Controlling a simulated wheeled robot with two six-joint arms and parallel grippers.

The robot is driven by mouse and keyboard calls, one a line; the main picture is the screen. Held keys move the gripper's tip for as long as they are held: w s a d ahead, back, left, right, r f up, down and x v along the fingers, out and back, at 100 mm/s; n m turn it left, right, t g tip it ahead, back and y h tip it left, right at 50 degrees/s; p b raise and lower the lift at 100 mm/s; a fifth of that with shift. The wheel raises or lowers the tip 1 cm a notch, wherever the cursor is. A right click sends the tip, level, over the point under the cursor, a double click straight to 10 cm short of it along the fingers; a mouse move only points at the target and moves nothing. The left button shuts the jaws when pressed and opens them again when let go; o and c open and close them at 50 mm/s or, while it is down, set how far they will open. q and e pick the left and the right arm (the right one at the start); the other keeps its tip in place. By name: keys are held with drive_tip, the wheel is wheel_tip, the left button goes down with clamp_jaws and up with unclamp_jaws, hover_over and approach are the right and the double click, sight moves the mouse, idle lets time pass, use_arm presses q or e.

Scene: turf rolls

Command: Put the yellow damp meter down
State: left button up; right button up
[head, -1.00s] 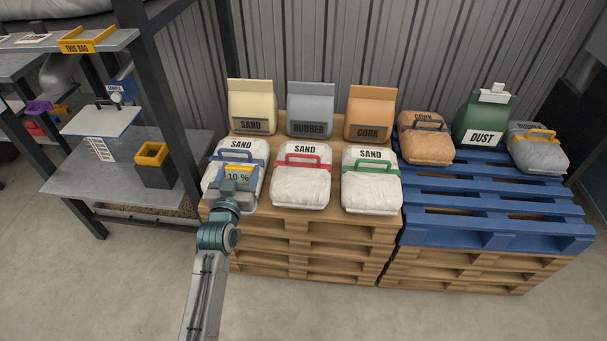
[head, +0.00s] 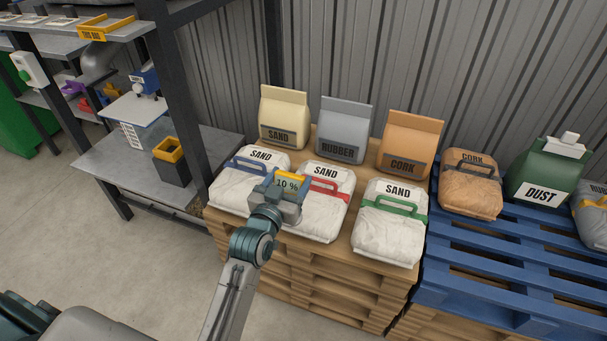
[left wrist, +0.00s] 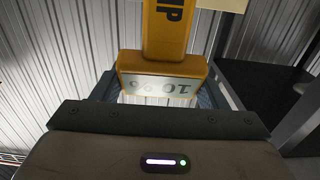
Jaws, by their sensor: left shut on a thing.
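The yellow damp meter (head: 291,178) has a display reading 10 %. My left gripper (head: 280,190) is shut on it and holds it up in front of the blue-handled and red-handled sand bags. Whether it touches a bag cannot be told. In the left wrist view the meter (left wrist: 165,65) stands between the fingers, its display upside down in the picture and its yellow body running up out of frame. My right gripper is not in view.
Sand bags with blue (head: 235,190), red (head: 325,215) and green handles (head: 388,235) lie on a wooden pallet stack. Upright bags stand behind. A black box with a yellow rim (head: 172,168) stands on the lower grey shelf (head: 110,180), which has bare room around it.

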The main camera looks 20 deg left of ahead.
use_arm(q)
drive_tip(key=w+f, duration=0.4)
drive_tip(key=w, duration=0.4)
drive_tip(key=shift+w+a+f, duration=0.15)
drive_tip(key=shift+w+a, duration=0.05)
drive_tip(key=shift+w, duration=0.2)
drive_tip(key=shift+f, duration=0.1)
drive_tip(key=o, duration=1.7)
